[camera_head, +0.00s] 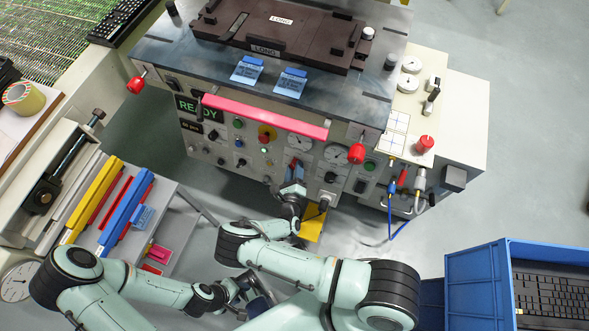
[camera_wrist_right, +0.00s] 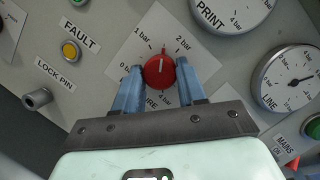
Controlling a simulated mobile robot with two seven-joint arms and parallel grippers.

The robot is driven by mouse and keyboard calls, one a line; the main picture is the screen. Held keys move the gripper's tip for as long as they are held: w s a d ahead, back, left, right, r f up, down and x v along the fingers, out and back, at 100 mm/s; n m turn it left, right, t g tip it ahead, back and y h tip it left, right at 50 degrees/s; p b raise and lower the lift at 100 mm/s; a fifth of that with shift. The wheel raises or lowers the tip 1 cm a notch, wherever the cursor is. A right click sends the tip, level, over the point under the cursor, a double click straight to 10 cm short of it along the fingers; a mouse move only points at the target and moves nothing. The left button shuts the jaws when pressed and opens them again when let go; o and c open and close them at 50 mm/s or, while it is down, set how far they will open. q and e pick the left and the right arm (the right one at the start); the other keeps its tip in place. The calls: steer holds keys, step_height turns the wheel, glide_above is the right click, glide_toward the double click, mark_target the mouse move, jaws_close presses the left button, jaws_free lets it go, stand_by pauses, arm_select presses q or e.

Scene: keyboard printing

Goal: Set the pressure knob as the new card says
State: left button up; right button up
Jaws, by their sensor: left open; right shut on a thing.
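The red pressure knob (camera_wrist_right: 159,72) sits on a white scale plate in the right wrist view, with its mark pointing up between 1 bar and 2 bar. Its label is partly hidden, showing only "URE". My right gripper (camera_wrist_right: 161,78) has its blue fingers shut on the knob from both sides. In the head view my right gripper (camera_head: 293,187) is at the front panel and hides the knob. My left gripper (camera_head: 262,299) is open and low in front of the machine, apart from it.
The pink-red bar (camera_head: 265,116) crosses the machine front above the panel. The PRINT gauge (camera_wrist_right: 232,12), LINE gauge (camera_wrist_right: 288,78), FAULT button (camera_wrist_right: 70,50) and lock pin (camera_wrist_right: 38,98) surround the knob. A blue crate (camera_head: 471,285) holding a keyboard stands at lower right.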

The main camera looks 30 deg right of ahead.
steer(key=o, duration=1.1)
steer(key=shift+c, duration=0.2)
steer(key=shift+s+a, duration=0.1)
steer(key=shift+s, duration=0.05)
steer(key=v, duration=1.3)
steer(key=shift+p, duration=0.3)
